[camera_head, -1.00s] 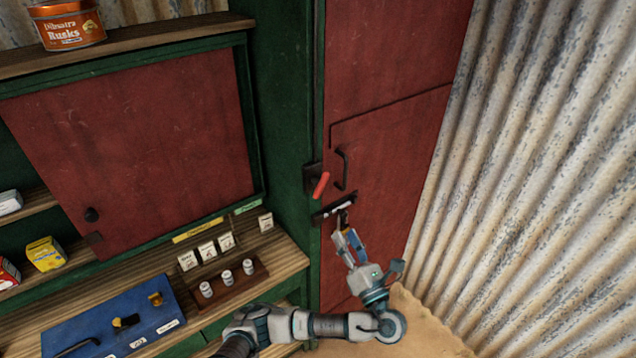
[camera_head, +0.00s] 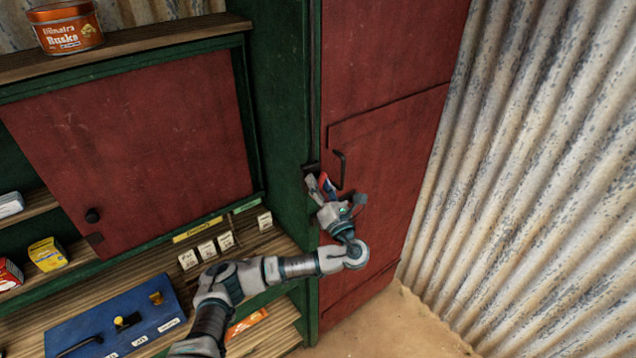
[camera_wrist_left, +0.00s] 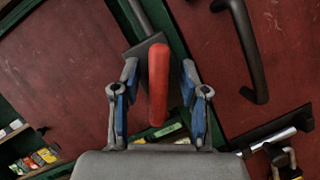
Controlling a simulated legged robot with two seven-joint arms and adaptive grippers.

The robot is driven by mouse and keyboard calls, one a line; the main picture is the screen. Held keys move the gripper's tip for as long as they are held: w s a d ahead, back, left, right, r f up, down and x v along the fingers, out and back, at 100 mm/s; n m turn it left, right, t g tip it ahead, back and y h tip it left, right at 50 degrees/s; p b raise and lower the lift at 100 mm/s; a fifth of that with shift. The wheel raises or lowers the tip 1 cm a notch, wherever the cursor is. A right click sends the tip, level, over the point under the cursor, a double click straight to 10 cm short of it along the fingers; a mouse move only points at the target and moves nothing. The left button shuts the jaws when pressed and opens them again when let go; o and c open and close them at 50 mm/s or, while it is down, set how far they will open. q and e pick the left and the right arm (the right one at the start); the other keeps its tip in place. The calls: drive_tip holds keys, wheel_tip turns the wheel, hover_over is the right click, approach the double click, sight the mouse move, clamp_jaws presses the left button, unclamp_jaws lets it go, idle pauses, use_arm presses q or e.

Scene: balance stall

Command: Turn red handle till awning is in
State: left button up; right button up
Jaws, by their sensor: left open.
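The red handle (camera_head: 327,186) sits on a dark mount at the edge of the red door, partly hidden by my left gripper (camera_head: 318,183). In the left wrist view the red handle (camera_wrist_left: 158,85) stands upright in the picture between the two blue-padded fingers. My left gripper (camera_wrist_left: 159,75) is open around it, with a visible gap on each side. The right gripper is not in view. I cannot make out the awning in either view.
A black door pull (camera_head: 341,170) is just right of the handle. A dark latch bar (camera_wrist_left: 270,132) shows at lower right in the wrist view. A counter with a blue box (camera_head: 115,320) stands at left. A corrugated wall (camera_head: 530,180) bounds the right.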

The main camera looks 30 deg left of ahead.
use_arm(q)
drive_tip(key=shift+d+r, duration=0.15)
drive_tip(key=shift+d, duration=0.3)
drive_tip(key=shift+c, duration=0.3)
drive_tip(key=shift+a, duration=0.15)
drive_tip(key=c, duration=0.8)
drive_tip(key=shift+s+a, duration=0.1)
drive_tip(key=shift+a, duration=0.05)
clamp_jaws()
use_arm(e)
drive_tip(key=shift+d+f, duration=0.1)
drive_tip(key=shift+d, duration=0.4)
